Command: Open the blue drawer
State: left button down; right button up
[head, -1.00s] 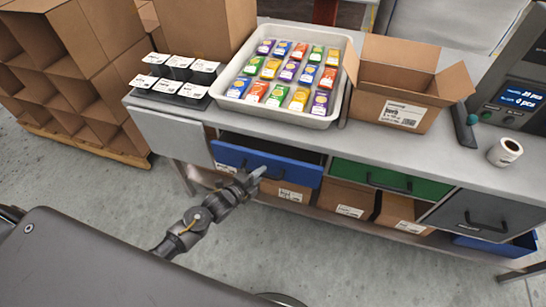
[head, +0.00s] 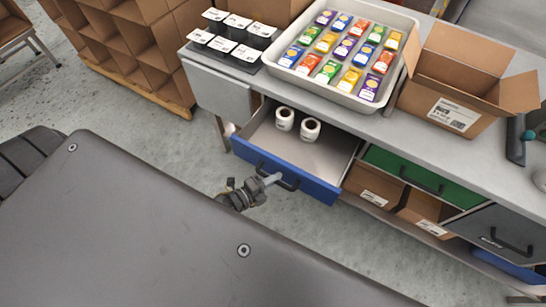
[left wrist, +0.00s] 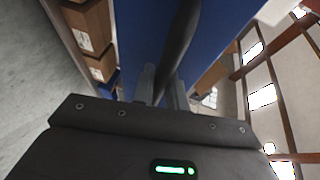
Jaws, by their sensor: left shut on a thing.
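The blue drawer (head: 318,188) is pulled well out from under the bench in the head view. Two white label rolls (head: 297,124) stand inside it near the back left. My left gripper (head: 272,180) is at the drawer's front, shut on its dark handle (head: 288,184). In the left wrist view the two fingers (left wrist: 162,88) close around the dark handle (left wrist: 180,45), with the blue front (left wrist: 138,35) just beyond. My right gripper is not in view.
A green drawer (head: 408,170) and a grey drawer (head: 500,234) are shut to the right. On the bench (head: 440,155) stand a tray of small coloured boxes (head: 390,98) and an open carton (head: 470,80). Grey floor (head: 150,140) is clear at left.

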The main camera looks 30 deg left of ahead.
pick_arm(q)
jog(key=c, duration=1.4)
grip_release()
jog(key=b+v, duration=0.2)
jog(key=v, duration=0.8)
jog(key=shift+s+a, duration=0.2)
jog(key=shift+s, duration=0.1)
